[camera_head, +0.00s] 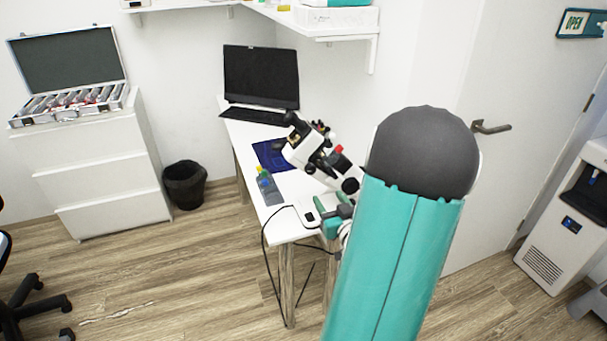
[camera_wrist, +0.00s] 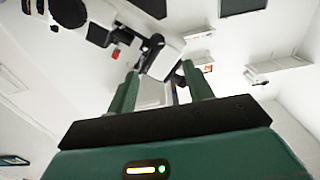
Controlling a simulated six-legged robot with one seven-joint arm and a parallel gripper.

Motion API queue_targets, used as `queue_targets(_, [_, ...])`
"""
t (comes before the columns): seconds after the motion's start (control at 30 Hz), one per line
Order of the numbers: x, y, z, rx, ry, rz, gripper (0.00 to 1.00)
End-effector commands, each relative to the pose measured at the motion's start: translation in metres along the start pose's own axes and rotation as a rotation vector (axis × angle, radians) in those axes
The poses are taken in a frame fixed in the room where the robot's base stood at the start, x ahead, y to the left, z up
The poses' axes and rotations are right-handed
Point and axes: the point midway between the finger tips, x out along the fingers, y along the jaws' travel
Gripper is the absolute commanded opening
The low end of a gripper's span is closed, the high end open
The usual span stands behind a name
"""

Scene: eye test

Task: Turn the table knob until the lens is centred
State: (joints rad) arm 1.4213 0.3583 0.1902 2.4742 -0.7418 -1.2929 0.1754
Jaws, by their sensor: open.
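The white and black microscope (camera_head: 300,150) stands on the white table (camera_head: 240,140). It leans up and to the left, with a round black knob (camera_head: 350,186) low on its right side. My gripper (camera_head: 338,212) is by the microscope's base, partly hidden behind my own arm. In the wrist view the two green fingers of my gripper (camera_wrist: 160,78) are apart. The microscope (camera_wrist: 165,45) rises beyond the fingertips, with black parts near them. I cannot tell whether the fingers touch it, which part is the table knob, or whether the lens is centred.
A laptop (camera_head: 261,75), a blue mat (camera_head: 272,154) and a small bottle (camera_head: 264,178) are on the table. A black cable (camera_head: 264,240) hangs off its front edge. A shelf (camera_head: 330,30) juts out above. A bin (camera_head: 185,185) stands left; the floor in front is clear.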

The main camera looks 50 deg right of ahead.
Motion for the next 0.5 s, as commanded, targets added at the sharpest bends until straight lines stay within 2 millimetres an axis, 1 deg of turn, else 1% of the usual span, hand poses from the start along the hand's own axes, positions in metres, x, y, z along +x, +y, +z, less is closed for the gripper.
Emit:
queue_targets(0.17, [0.025, 0.003, 0.0, 0.001, 0.001, 0.004, 0.51])
queue_targets(0.5, [0.094, 0.001, 0.001, 0.001, 0.0, 0.003, 0.51])
